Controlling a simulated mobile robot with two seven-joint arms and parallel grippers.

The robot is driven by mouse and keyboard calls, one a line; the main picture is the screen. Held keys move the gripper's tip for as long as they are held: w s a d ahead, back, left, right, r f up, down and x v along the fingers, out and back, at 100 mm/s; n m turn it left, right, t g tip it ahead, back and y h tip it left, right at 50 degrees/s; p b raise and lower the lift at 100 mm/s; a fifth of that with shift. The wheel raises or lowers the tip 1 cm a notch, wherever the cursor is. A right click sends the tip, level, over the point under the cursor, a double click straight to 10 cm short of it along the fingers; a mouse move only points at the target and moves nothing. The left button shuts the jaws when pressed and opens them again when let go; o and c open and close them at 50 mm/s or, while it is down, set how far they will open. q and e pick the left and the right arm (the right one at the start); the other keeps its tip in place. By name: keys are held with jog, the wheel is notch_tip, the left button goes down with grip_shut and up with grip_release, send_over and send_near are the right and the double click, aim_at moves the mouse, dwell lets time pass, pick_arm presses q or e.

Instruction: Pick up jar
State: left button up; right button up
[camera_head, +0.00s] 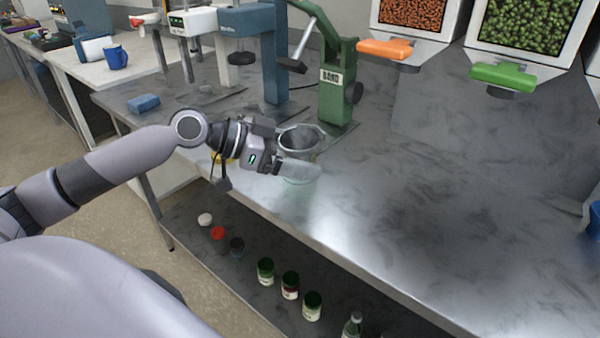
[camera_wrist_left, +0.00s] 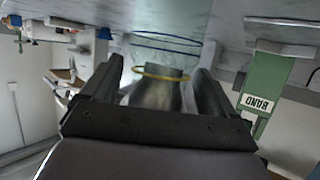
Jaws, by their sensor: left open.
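A clear glass jar (camera_head: 299,176) stands near the front edge of the steel table, partly covered by my left gripper. In the left wrist view the clear jar (camera_wrist_left: 165,50) shows a blue ring and a yellow ring ahead of the fingers. My left gripper (camera_head: 292,166) is open, with its fingers level and close to the jar. In the wrist view the two fingers (camera_wrist_left: 158,92) lie on either side of a grey rounded shape. I cannot tell whether they touch the glass. My right gripper is not in view.
A grey metal pot (camera_head: 300,137) stands just behind the gripper, in front of a green press (camera_head: 338,95) marked BAND. Several jars (camera_head: 290,285) stand on the lower shelf. Dispensers with an orange (camera_head: 385,49) and a green handle (camera_head: 503,78) hang at the back.

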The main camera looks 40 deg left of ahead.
pick_arm(q)
jog(key=shift+w+d, duration=0.1)
jog(key=c, duration=1.2)
jog(key=shift+r, duration=0.1)
notch_tip(320, 180, up, 20)
jog(key=p, duration=0.2)
jog(key=shift+p, duration=0.4)
